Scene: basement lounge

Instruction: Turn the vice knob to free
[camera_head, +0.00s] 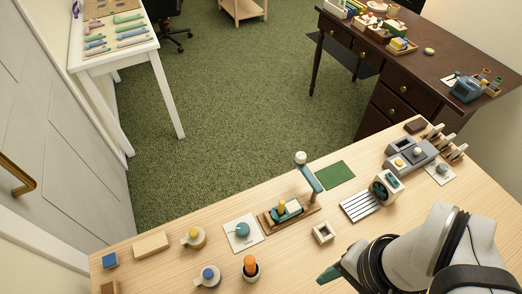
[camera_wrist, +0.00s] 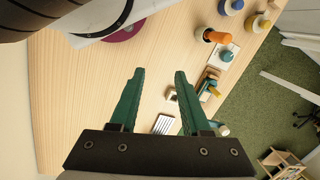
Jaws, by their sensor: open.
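A teal round knob (camera_head: 241,230) sits on a white plate on the wooden table (camera_head: 180,262); it also shows in the wrist view (camera_wrist: 227,56). Right of it, a teal vice-like device (camera_head: 287,211) with a yellow piece stands on a wooden base. A teal lever (camera_head: 312,180) with a pale ball end rises behind it. A grey knob (camera_head: 441,169) sits on another white plate at the right. I cannot tell for sure which is the vice knob. My gripper (camera_wrist: 157,76) is open and empty, with green fingers, above the table and apart from these things.
Near the teal knob stand an orange-topped cup (camera_head: 250,268), a blue-knobbed jar (camera_head: 208,277) and a yellow-knobbed jar (camera_head: 194,237). A small square wooden frame (camera_head: 323,233), a striped plate (camera_head: 360,205) and a grey box device (camera_head: 410,157) stand to the right.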

